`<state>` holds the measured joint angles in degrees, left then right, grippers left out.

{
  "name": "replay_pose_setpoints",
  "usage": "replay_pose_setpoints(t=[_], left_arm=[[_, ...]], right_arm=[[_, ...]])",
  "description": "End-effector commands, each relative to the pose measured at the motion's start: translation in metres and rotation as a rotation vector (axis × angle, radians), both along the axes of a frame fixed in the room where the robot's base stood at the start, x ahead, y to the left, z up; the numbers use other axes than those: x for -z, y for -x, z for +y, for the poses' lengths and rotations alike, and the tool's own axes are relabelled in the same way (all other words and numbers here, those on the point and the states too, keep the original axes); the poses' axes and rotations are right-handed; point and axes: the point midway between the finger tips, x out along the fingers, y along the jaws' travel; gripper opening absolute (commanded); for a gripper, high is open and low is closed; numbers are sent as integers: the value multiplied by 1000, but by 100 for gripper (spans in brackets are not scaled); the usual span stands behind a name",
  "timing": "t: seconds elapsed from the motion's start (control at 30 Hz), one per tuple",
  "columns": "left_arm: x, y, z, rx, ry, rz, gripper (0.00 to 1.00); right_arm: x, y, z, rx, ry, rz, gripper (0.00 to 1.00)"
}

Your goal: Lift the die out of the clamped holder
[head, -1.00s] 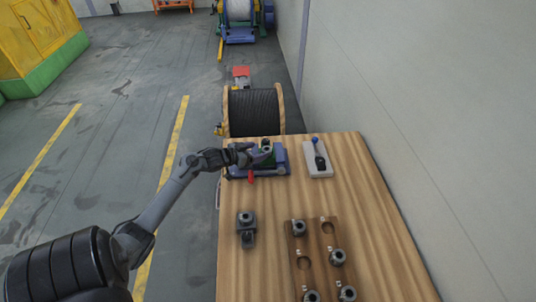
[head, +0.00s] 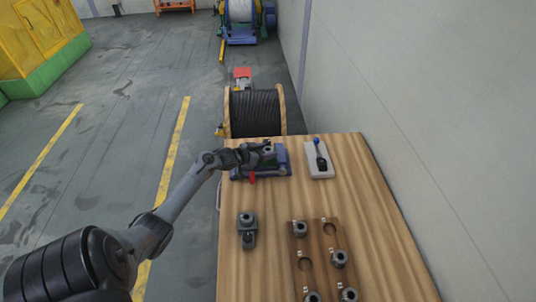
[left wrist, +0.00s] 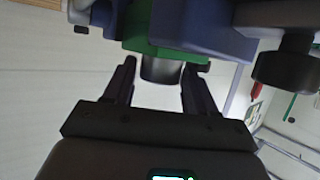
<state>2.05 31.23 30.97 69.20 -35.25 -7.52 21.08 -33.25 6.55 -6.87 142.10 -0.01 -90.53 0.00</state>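The clamped holder (head: 280,170) is a blue fixture with a red handle (head: 252,179) at the far left end of the wooden table. In the left wrist view its green block (left wrist: 165,25) and blue body (left wrist: 205,30) fill the top. A dark grey cylinder, apparently the die (left wrist: 160,71), juts from the green block. My left gripper (left wrist: 160,78) is open, with one finger on each side of the die; I cannot tell whether they touch it. In the head view my left gripper (head: 262,151) covers part of the holder. My right gripper is not in view.
A wooden rack (head: 317,262) with several grey dies and a dark grey part (head: 247,230) are on the nearer table. A pale base with a blue-knobbed lever (head: 319,160) stands right of the holder. A cable spool (head: 255,111) is behind the table; a wall rises at right.

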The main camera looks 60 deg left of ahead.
Motion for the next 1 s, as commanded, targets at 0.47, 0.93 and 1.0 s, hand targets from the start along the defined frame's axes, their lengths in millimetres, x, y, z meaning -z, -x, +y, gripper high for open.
replay_pose_setpoints(t=[0.47, 0.93, 1.0], left_arm=[[-2, -1, 0, 0, -1, -4, 0], [-16, 0, 1, 1, -2, -5, 0], [-24, 0, 1, 0, -4, -5, 0]], right_arm=[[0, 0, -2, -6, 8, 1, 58], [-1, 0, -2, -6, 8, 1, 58], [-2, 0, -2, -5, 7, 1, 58]])
